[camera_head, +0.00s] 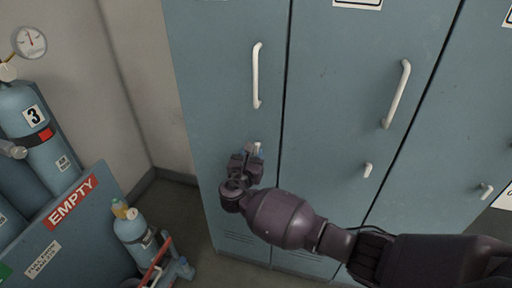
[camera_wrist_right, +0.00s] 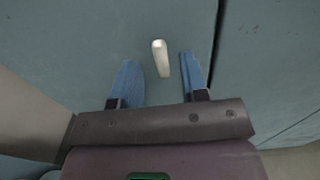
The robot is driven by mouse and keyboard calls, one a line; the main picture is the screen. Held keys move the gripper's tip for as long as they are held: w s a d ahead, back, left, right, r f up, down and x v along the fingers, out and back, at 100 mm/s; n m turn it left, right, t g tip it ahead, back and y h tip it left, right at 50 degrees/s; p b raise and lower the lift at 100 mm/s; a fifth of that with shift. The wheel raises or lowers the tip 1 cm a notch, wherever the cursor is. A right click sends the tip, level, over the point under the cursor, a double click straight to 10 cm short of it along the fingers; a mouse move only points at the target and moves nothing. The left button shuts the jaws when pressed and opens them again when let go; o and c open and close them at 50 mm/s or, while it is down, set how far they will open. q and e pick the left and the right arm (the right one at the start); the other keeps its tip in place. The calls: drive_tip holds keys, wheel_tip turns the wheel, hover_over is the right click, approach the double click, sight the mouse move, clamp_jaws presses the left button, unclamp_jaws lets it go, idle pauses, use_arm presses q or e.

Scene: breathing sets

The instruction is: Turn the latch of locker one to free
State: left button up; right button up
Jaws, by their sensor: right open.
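The latch of the leftmost locker is a small cream lever (camera_head: 257,147), partly hidden behind my right gripper (camera_head: 254,152) in the head view. In the right wrist view the latch (camera_wrist_right: 161,58) points roughly up and down, slightly tilted. My right gripper (camera_wrist_right: 161,82) is open there, with its blue fingers on either side of the latch's lower end. I cannot tell whether a finger touches it. The leftmost locker door (camera_head: 215,80) is shut and has a long cream handle (camera_head: 257,76) above the latch. My left gripper is not in view.
Two more locker doors stand to the right, with a latch (camera_head: 367,170) and another latch (camera_head: 486,191). At the left are gas cylinders (camera_head: 40,130), a blue panel marked EMPTY (camera_head: 75,225) and a small cylinder on a red-handled cart (camera_head: 135,238). Some floor shows between cart and lockers.

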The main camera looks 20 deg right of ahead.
drive_tip(key=shift+x, duration=2.1)
clamp_jaws()
